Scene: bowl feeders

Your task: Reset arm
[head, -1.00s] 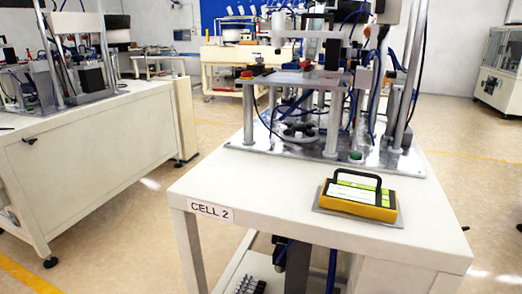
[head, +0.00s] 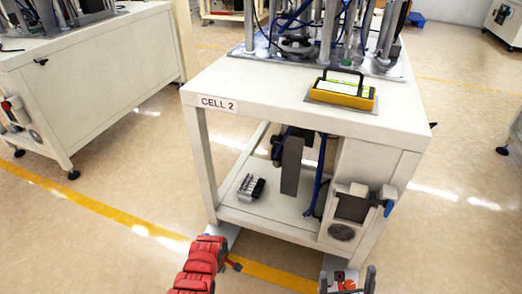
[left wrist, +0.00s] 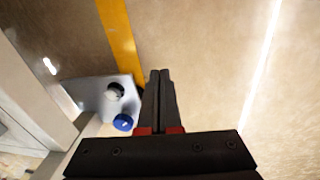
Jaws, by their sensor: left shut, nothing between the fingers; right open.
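My left gripper (left wrist: 160,75) is shut and empty in the left wrist view, its two dark fingers together above the floor. In the head view my red left arm comes in at the bottom, with the small dark gripper end (head: 236,267) at its right side, in front of the cell table's left leg. My right gripper (head: 347,281) is at the bottom edge of the head view, open, its fingers apart and upright, in front of the table's cabinet. Nothing shows held in either gripper.
The CELL 2 table (head: 240,82) stands ahead, with a yellow-black tray (head: 342,97) on top and a connector block (head: 250,187) on its lower shelf. A metal foot plate (left wrist: 97,92) lies left of my left fingers. Open floor with a yellow line (head: 110,212) lies left.

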